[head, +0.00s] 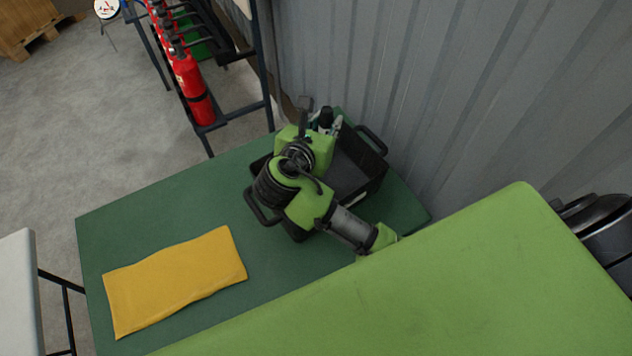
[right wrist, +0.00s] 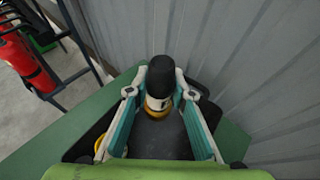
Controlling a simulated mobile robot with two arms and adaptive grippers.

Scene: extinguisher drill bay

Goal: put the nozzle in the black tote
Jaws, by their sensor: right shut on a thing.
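The nozzle (right wrist: 166,76) is black with a yellow band near its lower end. My right gripper (right wrist: 161,94) is shut on it, one teal-and-white finger at each side. In the head view the black top of the nozzle (head: 326,117) shows beside my right gripper (head: 332,127), over the far part of the black tote (head: 370,186). The tote stands on a green table with its handles at its ends. My arm hides much of it. Its dark floor shows below the nozzle in the right wrist view. I cannot tell whether the nozzle touches it. My left gripper is not in view.
A yellow cloth (head: 175,280) lies on the green table (head: 232,172), left of the tote. A grey corrugated wall (head: 450,90) rises close behind the tote. A dark rack with red extinguishers (head: 190,85) stands beyond the table. A small yellow piece (right wrist: 101,147) shows near the left finger.

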